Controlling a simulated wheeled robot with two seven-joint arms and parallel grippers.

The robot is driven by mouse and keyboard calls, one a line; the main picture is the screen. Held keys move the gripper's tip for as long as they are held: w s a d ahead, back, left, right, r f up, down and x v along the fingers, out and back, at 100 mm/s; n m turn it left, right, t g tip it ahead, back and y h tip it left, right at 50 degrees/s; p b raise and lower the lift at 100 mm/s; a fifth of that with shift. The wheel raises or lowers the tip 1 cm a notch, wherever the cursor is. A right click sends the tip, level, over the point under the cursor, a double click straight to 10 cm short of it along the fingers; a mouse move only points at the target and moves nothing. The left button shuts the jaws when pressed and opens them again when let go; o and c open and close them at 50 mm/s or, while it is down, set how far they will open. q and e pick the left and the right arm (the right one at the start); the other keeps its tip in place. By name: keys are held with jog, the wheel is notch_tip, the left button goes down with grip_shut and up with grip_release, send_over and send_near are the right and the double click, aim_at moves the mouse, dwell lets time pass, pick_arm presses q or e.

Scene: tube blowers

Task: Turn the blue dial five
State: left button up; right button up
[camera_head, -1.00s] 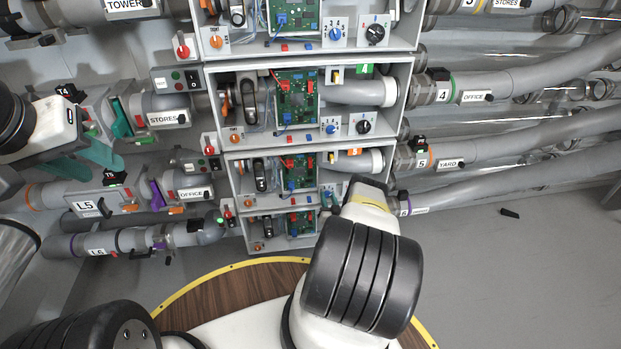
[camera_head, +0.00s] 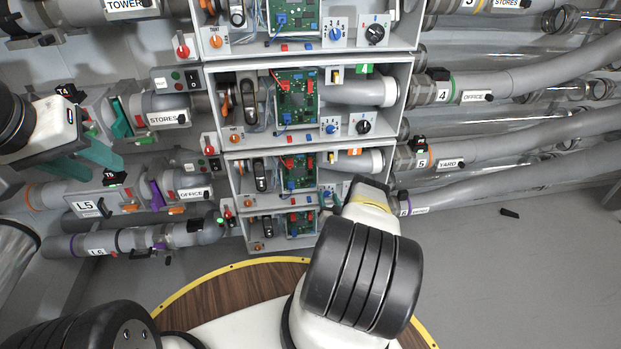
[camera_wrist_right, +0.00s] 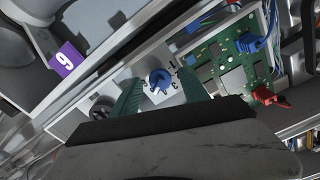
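The blue dial five (camera_wrist_right: 159,78) shows in the right wrist view on a pale numbered panel, between a black dial (camera_wrist_right: 102,108) and a green circuit board (camera_wrist_right: 232,62). My right gripper (camera_wrist_right: 161,84) is open, its two green fingers on either side of the dial. I cannot tell whether they touch it. In the head view my right gripper (camera_head: 329,197) is at the right part of the box with the orange label (camera_head: 354,152), and my arm hides part of that box. My left gripper (camera_head: 88,165) is at the left, apparently open and empty, in front of the pipes.
Similar boxes are stacked above and below, with blue dials at box four (camera_head: 331,128) and the top box (camera_head: 335,33). A purple label (camera_wrist_right: 67,61) lies beyond the dial in the wrist view. Pipes (camera_head: 540,135) crowd both sides. Floor (camera_head: 520,270) at right is mostly clear.

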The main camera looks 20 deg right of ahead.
jog(key=v, duration=0.7)
jog(key=shift+s, duration=0.4)
dwell(0.3)
